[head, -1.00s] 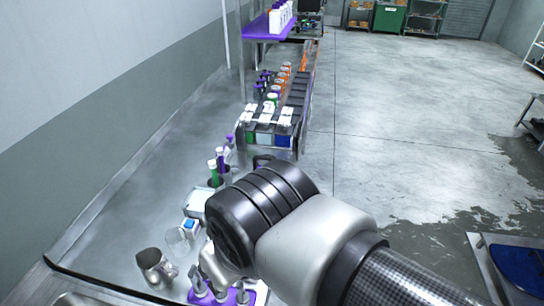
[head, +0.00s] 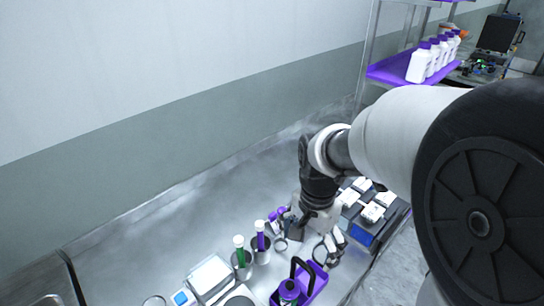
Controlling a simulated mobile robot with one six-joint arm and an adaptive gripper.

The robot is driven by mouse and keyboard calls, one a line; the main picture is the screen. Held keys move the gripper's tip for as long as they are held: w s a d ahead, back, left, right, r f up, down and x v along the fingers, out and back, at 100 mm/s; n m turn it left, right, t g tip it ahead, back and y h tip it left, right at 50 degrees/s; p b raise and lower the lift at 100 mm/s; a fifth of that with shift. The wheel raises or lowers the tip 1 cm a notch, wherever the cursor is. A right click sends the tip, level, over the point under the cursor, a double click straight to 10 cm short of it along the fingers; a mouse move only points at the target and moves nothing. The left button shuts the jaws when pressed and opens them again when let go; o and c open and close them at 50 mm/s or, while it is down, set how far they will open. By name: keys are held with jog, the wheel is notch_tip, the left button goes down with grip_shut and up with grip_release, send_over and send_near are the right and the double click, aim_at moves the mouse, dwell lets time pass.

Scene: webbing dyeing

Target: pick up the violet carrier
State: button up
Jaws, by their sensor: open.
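The violet carrier (head: 318,283) is at the bottom of the head view, near the front edge of the bench. My gripper (head: 318,234) is open and points down, a little behind the carrier in the picture. It looks apart from the handle, and nothing is seen held in it. The exact gap between gripper and handle is hard to judge.
A scale-like device (head: 209,276) is further left. A dark rack with white clips (head: 364,210) stands right, partly behind my arm. The bench along the wall is clear.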

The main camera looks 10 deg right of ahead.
aim_at(305, 265)
notch_tip(305, 265, down, 11)
jog(key=b, duration=0.4)
jog(key=shift+a+f, duration=0.15)
jog(key=shift+w+a+f+b, duration=0.15)
jog(key=shift+f+b, duration=0.65)
jog(key=shift+f, duration=0.8)
jog(key=shift+w+d+f+b, duration=0.1)
jog(key=shift+f+b, duration=0.65)
jog(key=shift+f, duration=0.8)
jog(key=shift+r, duration=0.1)
jog(key=shift+c, duration=0.5)
jog(key=c, duration=1.2)
